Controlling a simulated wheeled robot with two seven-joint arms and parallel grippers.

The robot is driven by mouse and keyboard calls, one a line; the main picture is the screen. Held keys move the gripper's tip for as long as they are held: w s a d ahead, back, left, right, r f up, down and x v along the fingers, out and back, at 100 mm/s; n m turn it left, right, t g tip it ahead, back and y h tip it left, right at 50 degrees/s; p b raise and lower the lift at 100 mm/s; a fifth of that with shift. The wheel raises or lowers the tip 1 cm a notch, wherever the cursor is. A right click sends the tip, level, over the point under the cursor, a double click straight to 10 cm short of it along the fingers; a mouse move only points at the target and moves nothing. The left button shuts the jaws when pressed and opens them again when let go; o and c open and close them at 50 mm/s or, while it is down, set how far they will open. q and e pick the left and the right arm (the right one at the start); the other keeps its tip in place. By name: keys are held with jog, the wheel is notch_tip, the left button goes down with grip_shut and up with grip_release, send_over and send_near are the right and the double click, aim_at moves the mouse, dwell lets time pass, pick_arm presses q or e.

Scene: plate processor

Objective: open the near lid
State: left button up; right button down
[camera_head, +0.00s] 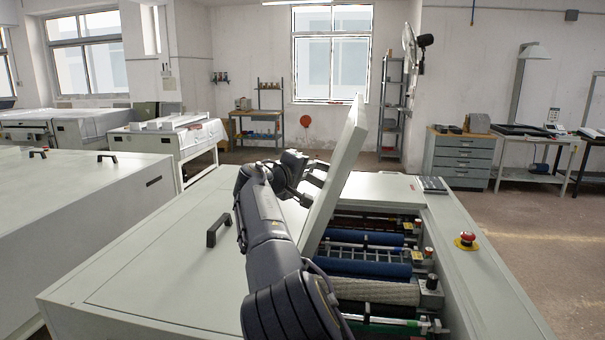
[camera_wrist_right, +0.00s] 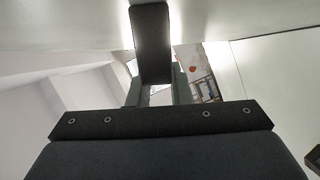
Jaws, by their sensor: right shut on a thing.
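The plate processor (camera_head: 490,298) is a pale machine in front of me. One lid (camera_head: 343,160) stands raised and steeply tilted over its open roller bay; I take it as the near lid. My right gripper (camera_head: 316,176) is on the left side of this lid. In the right wrist view, my gripper (camera_wrist_right: 157,93) is shut on a black handle (camera_wrist_right: 152,42) that reaches up to the pale lid surface (camera_wrist_right: 225,18). The grip itself is small and partly hidden in the head view. My left gripper is not in view.
Blue rollers (camera_head: 365,265) and a beige roller (camera_head: 375,291) lie exposed in the bay. A flat cover (camera_head: 140,290) with a black handle (camera_head: 217,230) lies left of my right arm. A red emergency button (camera_head: 467,238) sits on the right edge. Open floor lies to the right.

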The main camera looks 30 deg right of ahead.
jog(key=c, duration=1.3)
grip_release()
jog(key=shift+d, duration=0.1)
jog(key=shift+b+v, duration=1.4)
jog(key=shift+v, duration=2.55)
jog(key=shift+f+b+v, duration=0.15)
jog(key=shift+b+v, duration=0.5)
jog(key=shift+v, duration=1.6)
jog(key=shift+f+b+v, duration=0.2)
jog(key=shift+b+v, duration=0.45)
jog(key=shift+v, duration=1.65)
